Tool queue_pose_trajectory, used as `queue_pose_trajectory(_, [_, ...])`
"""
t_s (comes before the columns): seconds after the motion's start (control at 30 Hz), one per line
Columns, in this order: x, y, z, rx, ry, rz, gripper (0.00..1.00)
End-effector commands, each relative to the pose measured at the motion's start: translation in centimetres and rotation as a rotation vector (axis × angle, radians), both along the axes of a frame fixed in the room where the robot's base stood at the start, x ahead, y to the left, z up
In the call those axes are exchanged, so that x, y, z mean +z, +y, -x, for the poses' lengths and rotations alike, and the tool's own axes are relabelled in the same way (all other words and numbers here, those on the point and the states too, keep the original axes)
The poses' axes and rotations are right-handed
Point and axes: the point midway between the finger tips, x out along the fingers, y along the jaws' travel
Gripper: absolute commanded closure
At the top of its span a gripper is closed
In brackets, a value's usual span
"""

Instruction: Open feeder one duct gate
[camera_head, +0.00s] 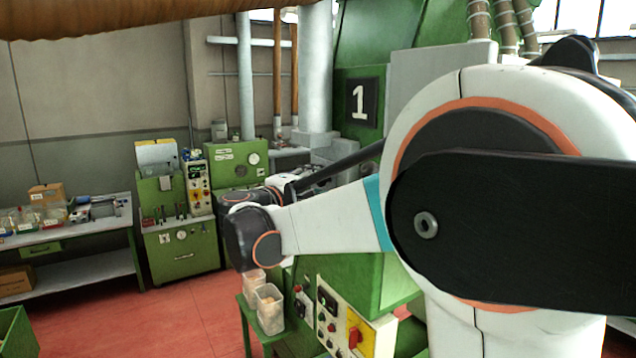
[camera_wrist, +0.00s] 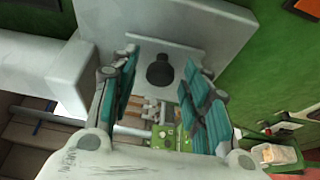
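Feeder one is the tall green machine with a black number 1 plate (camera_head: 361,102) in the head view. In the wrist view a grey plate (camera_wrist: 205,45) carries a dark round knob (camera_wrist: 159,76); I take this for the duct gate, though no label shows there. My gripper (camera_wrist: 161,62) is open, its two teal-padded fingers apart on either side of the knob in the picture. I see no finger touching the knob, and the depth between them is unclear. In the head view my arm hides much of the feeder's front, and I cannot make out the gate there.
A control panel (camera_head: 345,325) with a red-orange switch sits low on the green machine. Clear bins (camera_head: 269,308) stand beside it on a green stand. A green test bench (camera_head: 181,245) and a worktable (camera_head: 85,232) stand at the left. Red floor (camera_head: 200,318) is open between.

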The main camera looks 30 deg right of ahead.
Motion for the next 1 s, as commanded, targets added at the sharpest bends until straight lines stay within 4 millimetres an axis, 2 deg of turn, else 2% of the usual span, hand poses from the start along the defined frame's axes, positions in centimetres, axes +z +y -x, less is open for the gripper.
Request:
queue_pose_trajectory(0.03, [0.0,0.0,0.0,0.0,0.0,0.0,0.72])
queue_pose_trajectory(0.17, [0.0,0.0,0.0,0.0,0.0,0.0,1.0])
queue_pose_trajectory(0.37, [0.0,0.0,0.3,-0.001,0.0,0.0,1.0])
queue_pose_trajectory(0.73, [-0.1,-0.2,5.4,-0.001,0.0,-0.001,1.0])
queue_pose_trajectory(1.0, [-0.1,-0.2,6.5,-0.002,0.0,-0.002,1.0])
